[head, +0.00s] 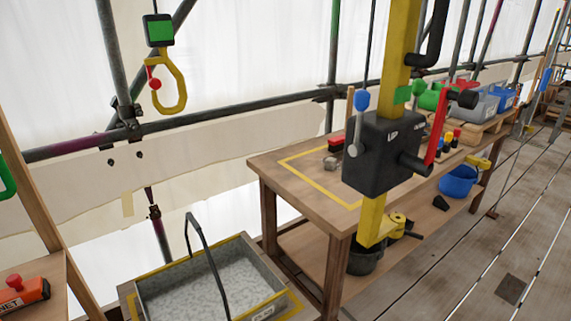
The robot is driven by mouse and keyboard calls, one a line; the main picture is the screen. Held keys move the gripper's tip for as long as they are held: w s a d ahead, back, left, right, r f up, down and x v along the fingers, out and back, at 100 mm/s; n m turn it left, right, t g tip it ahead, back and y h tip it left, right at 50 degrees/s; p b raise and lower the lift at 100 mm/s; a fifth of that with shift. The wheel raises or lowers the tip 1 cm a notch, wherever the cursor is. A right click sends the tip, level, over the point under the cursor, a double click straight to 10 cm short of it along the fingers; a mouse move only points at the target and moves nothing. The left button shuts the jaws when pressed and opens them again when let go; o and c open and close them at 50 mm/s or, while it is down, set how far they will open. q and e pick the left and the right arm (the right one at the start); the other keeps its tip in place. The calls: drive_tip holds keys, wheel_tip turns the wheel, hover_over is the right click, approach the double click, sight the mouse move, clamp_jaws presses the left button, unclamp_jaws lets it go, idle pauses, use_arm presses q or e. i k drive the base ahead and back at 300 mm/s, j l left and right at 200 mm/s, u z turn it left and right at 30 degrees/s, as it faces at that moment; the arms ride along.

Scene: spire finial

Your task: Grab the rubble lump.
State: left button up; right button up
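A small grey-brown lump (331,163) lies on the wooden workbench (285,172), inside the yellow marked outline at its left part. It looks like the rubble lump, but it is too small to be sure. A red-topped dark object (337,144) is close behind it. A small dark block (440,203) lies lower down at the bench's under-shelf; I cannot tell what it is. Neither of my grippers is in view.
A yellow post with a black winch box (382,155) and red crank stands before the bench. A grey tray (205,288) with an upright handle is at the front. A yellow hook (172,85) hangs upper left. A blue bucket (458,181) is right; plank floor is mostly clear.

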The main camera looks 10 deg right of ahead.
sight(331, 165)
drive_tip(key=u, duration=1.5)
drive_tip(key=k+l+u, duration=0.15)
drive_tip(key=l, duration=0.25)
drive_tip(key=l+u, duration=0.2)
drive_tip(key=l, duration=0.15)
drive_tip(key=k+l, duration=0.15)
drive_tip(key=l, duration=0.2)
drive_tip(key=k+l, duration=0.15)
drive_tip(key=l, duration=0.25)
drive_tip(key=k+l, duration=0.1)
drive_tip(key=l, duration=0.25)
drive_tip(key=k+l, duration=0.15)
drive_tip(key=l, duration=0.2)
drive_tip(key=k+l, duration=0.15)
drive_tip(key=l, duration=0.25)
drive_tip(key=k+l, duration=0.15)
drive_tip(key=l, duration=0.2)
drive_tip(key=k+l, duration=0.15)
drive_tip(key=l, duration=0.2)
